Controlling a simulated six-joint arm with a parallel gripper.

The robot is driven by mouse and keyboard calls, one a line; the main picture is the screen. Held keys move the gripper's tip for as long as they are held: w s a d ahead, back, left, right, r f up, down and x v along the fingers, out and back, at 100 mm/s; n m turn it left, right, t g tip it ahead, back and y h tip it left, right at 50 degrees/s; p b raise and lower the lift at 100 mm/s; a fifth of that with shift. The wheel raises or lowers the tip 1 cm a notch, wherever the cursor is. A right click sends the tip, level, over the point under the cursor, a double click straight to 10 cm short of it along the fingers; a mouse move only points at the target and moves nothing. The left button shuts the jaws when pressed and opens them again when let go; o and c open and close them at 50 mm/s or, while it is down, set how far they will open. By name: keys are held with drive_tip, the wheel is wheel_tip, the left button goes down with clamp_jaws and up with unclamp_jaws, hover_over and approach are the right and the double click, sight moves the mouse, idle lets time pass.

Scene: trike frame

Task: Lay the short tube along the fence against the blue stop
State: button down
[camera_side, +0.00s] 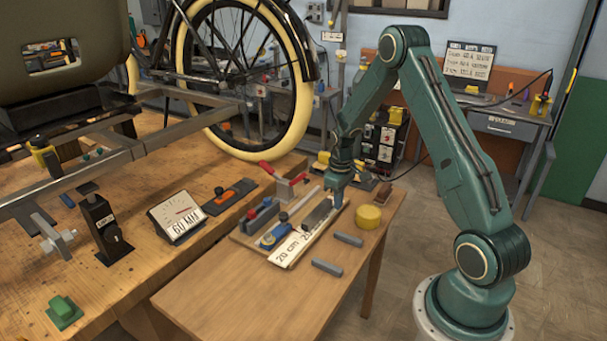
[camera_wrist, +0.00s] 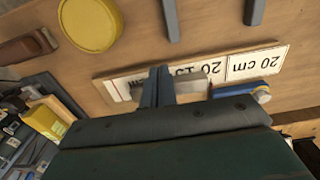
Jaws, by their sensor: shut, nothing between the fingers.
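A board with "20 cm" lettering (camera_side: 284,259) lies on the small table; it also shows in the wrist view (camera_wrist: 243,66). The blue stop (camera_side: 274,236) sits at its near left end. Two loose grey tubes lie on the table to the right of the board, one nearer the middle (camera_side: 348,239) and one nearer the front (camera_side: 326,267); I cannot tell which is the short tube. My gripper (camera_side: 337,204) is shut and empty, pointing down by the bar's far end.
A yellow round tin (camera_side: 368,217) stands right of my gripper. A red-handled clamp (camera_side: 283,178) and grey blocks (camera_side: 259,215) stand left of the board. The workbench (camera_side: 110,270) with the trike frame is at the left. The table's front is clear.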

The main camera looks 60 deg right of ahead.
sight(318, 211)
wheel_tip(318, 211, down, 6)
drive_tip(key=shift+f, duration=0.15)
drive_tip(key=shift+w, duration=2)
drive_tip(key=shift+w, duration=1.55)
drive_tip(key=shift+s, duration=0.1)
